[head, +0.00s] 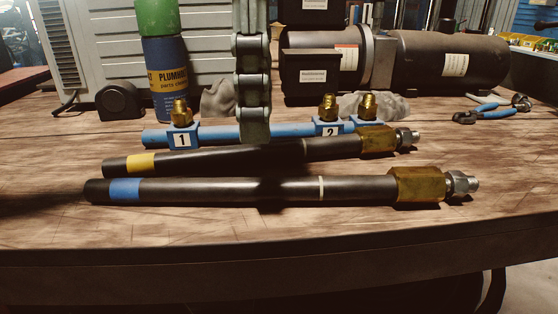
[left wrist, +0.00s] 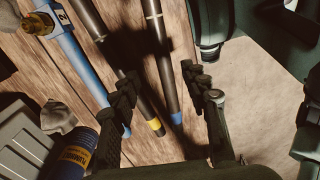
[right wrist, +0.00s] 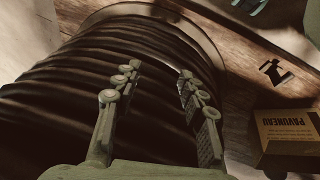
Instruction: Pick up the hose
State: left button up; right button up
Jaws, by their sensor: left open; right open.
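Two black hoses lie side by side on the wooden table, each with a brass and steel fitting at its right end. The nearer hose (head: 230,190) has a blue band; the farther hose (head: 240,153) has a yellow band. My left gripper (head: 254,132) points down above the hoses, open and empty, and hides part of the blue rail behind. In the left wrist view, the blue-banded hose (left wrist: 161,55) runs between the open fingers (left wrist: 157,77), and the yellow-banded hose (left wrist: 112,50) passes by the left finger. My right gripper (right wrist: 159,72) is open over dark ribbed coils, outside the head view.
A blue rail (head: 220,132) with brass fittings and labels 1 and 2 lies behind the hoses. The table's front strip is clear. A box (right wrist: 288,132) sits beside the coils (right wrist: 60,100).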

aim_at(256, 180)
pick_arm(q)
jog(key=f, duration=0.6)
jog(key=shift+s+a+f, duration=0.2)
jog(key=shift+s+a, duration=0.05)
jog(key=shift+s, duration=0.05)
jog(key=shift+f, duration=0.55)
jog(key=shift+c, duration=0.5)
grip_shut()
